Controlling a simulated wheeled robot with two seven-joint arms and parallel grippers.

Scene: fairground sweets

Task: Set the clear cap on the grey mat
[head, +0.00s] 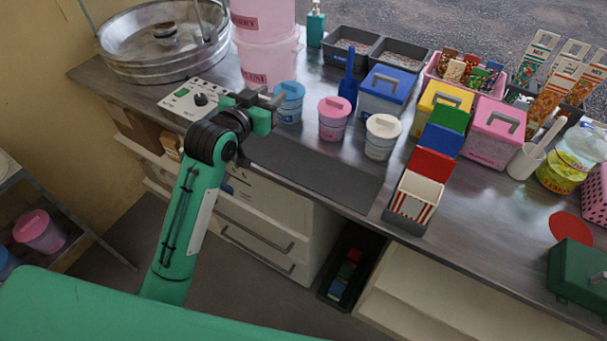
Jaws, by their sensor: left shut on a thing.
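The grey mat (313,174) is a long dark strip along the counter's front edge, and its visible part is bare. My left gripper (272,99) is above the counter, past the mat's back left end and right beside the blue-lidded tub (288,107). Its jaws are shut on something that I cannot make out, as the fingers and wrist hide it. I cannot pick out the clear cap for certain. A clear rounded top (583,148) shows on a yellow-labelled container at the far right. My right gripper is not in view.
A pink-lidded tub (333,118) and a white-lidded tub (382,136) stand behind the mat. A control box (197,101) and a metal bowl (160,45) are at the left. Coloured boxes crowd the right. A striped carton holder (412,195) stands right of the mat.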

